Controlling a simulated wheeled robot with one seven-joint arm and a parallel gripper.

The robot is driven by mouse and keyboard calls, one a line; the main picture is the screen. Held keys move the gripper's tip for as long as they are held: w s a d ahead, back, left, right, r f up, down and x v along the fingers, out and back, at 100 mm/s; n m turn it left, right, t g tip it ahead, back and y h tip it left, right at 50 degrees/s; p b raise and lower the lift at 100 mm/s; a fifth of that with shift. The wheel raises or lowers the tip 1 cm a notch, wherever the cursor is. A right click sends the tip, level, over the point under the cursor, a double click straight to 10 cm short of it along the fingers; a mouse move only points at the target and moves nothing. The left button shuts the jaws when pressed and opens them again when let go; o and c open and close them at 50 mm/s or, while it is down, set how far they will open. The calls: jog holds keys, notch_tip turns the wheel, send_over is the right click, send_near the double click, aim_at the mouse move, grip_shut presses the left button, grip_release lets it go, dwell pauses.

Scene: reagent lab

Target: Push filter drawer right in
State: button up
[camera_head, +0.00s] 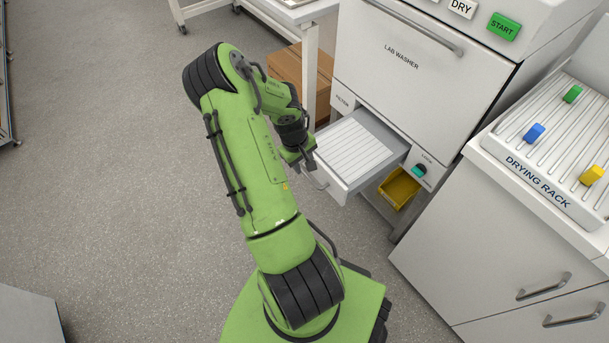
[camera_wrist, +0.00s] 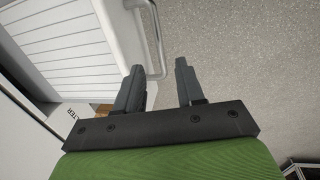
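The filter drawer (camera_head: 352,157) is pulled out from the lower front of the lab washer (camera_head: 407,72). It has a white slatted top and a grey bar handle (camera_head: 314,181) on its front. In the wrist view the drawer (camera_wrist: 70,45) fills the upper left, and its handle (camera_wrist: 158,40) runs down to near my fingertips. My gripper (camera_wrist: 159,68) is open, with a clear gap between its fingers. In the head view my gripper (camera_head: 309,168) is at the drawer's front, close to the handle. I cannot tell whether it touches the handle.
A yellow bin (camera_head: 398,190) sits below the drawer, beside a teal lock knob (camera_head: 419,170). A white cabinet with the drying rack (camera_head: 545,160) stands at right. A cardboard box (camera_head: 290,72) is behind my arm. The floor (camera_head: 110,150) at left is clear.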

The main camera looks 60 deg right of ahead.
aim_at(307, 175)
jog(key=f, duration=0.2)
jog(key=f+b, duration=0.1)
jog(key=f, duration=0.1)
jog(key=d+f, duration=0.1)
jog(key=f, duration=0.1)
jog(key=shift+s+b, duration=0.3)
jog(key=shift+b, duration=0.05)
grip_shut()
